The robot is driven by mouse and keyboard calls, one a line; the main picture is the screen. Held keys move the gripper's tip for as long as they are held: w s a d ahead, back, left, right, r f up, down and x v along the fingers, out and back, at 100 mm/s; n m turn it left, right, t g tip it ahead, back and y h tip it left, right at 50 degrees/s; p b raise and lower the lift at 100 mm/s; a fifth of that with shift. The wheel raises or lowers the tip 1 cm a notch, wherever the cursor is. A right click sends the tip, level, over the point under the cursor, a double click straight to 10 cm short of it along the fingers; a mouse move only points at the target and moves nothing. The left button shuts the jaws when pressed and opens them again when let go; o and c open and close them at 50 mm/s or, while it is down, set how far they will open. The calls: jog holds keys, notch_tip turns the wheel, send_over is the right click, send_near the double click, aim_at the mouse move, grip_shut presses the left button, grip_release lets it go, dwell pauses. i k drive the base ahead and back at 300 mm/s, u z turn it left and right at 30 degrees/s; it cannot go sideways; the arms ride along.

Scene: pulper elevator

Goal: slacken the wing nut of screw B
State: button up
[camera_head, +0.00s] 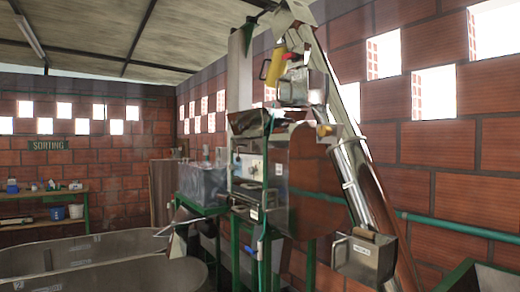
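The pulper machine (308,170) stands right of centre on a green frame, with a rounded brown metal housing on its right side. An inclined elevator chute (352,165) runs from a metal box (362,262) at lower right up to the machine's top. A yellow cylinder (274,68) and a grey metal box (300,88) sit near the top. Small labels show on the machine's front, too small to read. I cannot make out screw B or its wing nut. My gripper is not seen in this view.
Large round-ended metal tanks (105,250) fill the lower left. A grey bin (203,183) stands left of the machine. A shelf with small items (40,195) and a SORTING sign (48,145) are at the back left. A brick wall (450,150) closes the right side.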

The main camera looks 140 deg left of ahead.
aim_at(252, 145)
jog(key=u, duration=4.8)
